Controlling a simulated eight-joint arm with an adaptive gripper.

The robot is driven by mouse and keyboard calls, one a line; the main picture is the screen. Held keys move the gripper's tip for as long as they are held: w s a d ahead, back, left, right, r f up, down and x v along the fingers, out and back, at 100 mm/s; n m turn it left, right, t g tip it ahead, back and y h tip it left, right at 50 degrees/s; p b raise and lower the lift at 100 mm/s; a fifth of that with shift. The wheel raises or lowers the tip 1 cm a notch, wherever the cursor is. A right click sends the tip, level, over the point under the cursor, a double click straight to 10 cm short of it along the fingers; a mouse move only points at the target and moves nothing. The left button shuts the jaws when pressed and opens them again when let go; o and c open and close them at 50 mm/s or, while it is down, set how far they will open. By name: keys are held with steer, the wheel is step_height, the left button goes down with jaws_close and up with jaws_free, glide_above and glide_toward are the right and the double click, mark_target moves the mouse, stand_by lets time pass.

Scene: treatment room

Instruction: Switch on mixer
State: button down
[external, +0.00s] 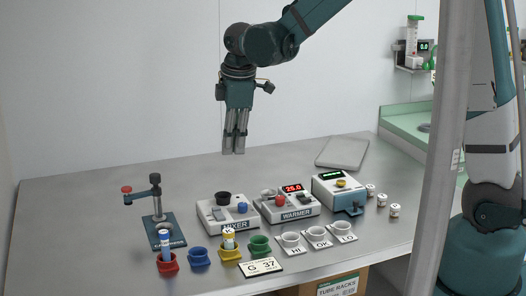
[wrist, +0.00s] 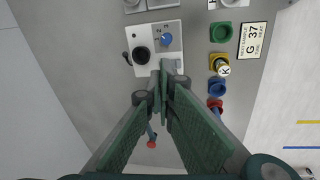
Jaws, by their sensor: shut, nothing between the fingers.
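The white mixer (external: 235,226) stands on the metal table, its name plate facing front. In the wrist view the mixer (wrist: 152,31) lies just beyond my fingertips, with the blue knob (wrist: 166,39) clear and the switch area partly hidden by the fingers. My gripper (external: 233,152) points down, shut and empty, well above the table and touching nothing. It also shows in the wrist view (wrist: 160,80).
The warmer (external: 291,207) stands right of the mixer, with another device (external: 340,192) beyond it. Coloured tube holders, including a red one (external: 167,263), and white cups (external: 291,241) line the front. A capping stand (external: 160,220) rises at left. The table behind the mixer is clear.

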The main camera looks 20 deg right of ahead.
mark_target(217, 208)
steer(key=shift+n, duration=0.8)
steer(key=a+f, duration=0.2)
steer(key=a, duration=0.1)
steer(key=a+f, duration=0.1)
steer(key=shift+w+a+f, duration=0.2)
steer(key=shift+w+a, duration=0.05)
steer(key=shift+w, duration=0.1)
steer(key=shift+f, duration=0.15)
steer(key=shift+w+f, duration=0.35)
steer(key=shift+f, duration=1.9)
steer(key=shift+w+f, duration=0.3)
steer(key=shift+f, duration=1.95)
steer(key=shift+w+f, duration=0.35)
steer(key=shift+f, duration=1.9)
